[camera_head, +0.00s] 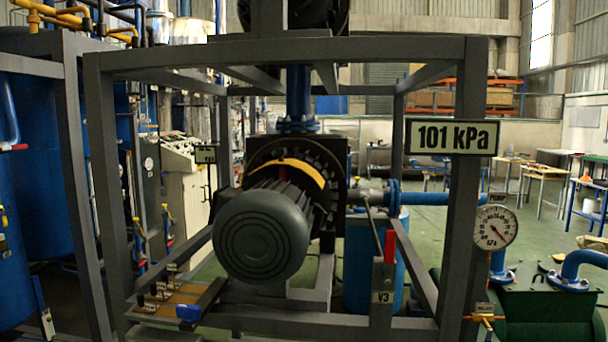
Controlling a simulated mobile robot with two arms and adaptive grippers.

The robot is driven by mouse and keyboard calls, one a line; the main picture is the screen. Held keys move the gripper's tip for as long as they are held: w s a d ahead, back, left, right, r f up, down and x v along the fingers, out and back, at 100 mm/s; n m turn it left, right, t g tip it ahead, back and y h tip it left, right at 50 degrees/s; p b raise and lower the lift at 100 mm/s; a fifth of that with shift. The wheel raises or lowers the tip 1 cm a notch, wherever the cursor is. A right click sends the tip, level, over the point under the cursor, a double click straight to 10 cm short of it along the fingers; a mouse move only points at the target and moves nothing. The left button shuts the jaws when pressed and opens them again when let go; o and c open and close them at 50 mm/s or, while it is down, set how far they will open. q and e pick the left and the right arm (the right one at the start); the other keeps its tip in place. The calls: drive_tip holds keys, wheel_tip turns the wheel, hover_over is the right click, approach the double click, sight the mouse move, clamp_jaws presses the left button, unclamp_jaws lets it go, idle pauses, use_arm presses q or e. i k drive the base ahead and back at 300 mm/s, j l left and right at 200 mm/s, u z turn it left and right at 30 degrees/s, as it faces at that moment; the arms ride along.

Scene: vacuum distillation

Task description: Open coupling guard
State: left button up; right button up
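A yellow curved guard (294,169) arches over the coupling area between the dark motor (262,236) and the black round flange (312,160) behind it. The guard looks to be lying in place over the top of the coupling. What is beneath it is hidden by the guard and the motor. The motor's ribbed end faces me inside a grey frame (280,52). Neither of my grippers shows in this view.
The frame's posts and top bar stand between me and the motor. A red valve handle (390,245) is at lower right, above a V3 label (383,297). A "101 kPa" sign (452,137) and a round gauge (495,227) are at right. A blue handle (188,312) is at lower left.

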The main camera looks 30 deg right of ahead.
sight(309, 170)
drive_tip(key=z, duration=0.9)
drive_tip(key=l+z, duration=0.3)
drive_tip(key=k, duration=0.05)
